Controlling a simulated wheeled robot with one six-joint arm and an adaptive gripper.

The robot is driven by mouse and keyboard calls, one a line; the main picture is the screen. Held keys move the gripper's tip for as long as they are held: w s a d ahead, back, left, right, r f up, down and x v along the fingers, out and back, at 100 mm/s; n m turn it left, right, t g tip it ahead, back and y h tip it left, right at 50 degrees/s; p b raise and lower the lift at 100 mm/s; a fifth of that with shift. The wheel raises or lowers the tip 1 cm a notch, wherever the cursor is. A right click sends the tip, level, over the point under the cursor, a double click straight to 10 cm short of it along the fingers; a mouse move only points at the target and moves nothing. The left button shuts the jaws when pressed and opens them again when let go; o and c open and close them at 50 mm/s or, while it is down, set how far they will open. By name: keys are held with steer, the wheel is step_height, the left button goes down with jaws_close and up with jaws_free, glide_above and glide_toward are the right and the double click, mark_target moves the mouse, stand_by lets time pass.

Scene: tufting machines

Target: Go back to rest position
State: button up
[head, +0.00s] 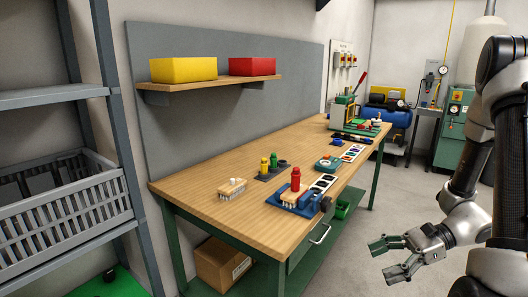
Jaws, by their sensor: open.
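My gripper (387,258) is in the lower right of the head view, open and empty. Its two fingers point left, apart from each other. It hangs over the floor, to the right of the workbench (205,181) and apart from it. My arm rises from it along the right edge of the view.
The wooden workbench carries a brush block (232,187), a blue fixture (305,208) with a red piece (295,179), and yellow and green pieces. A grey rack with a basket (60,222) stands left. A blue compressor (390,116) stands behind. Floor right of the bench is clear.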

steer(key=s+d+r+n+g+h, duration=0.1)
steer(key=s+d+r+n+h, duration=0.35)
steer(key=r+n, duration=0.2)
steer(key=s+d+r+n+g+h, duration=0.1)
steer(key=s+d+r+n+h, duration=0.2)
steer(key=s+r+n+h, duration=0.25)
step_height(320, 180, up, 12)
steer(key=a+n+t+h, duration=0.2)
steer(key=n+t, duration=0.4)
steer(key=shift+f+h, duration=0.25)
steer(key=shift+h, duration=0.15)
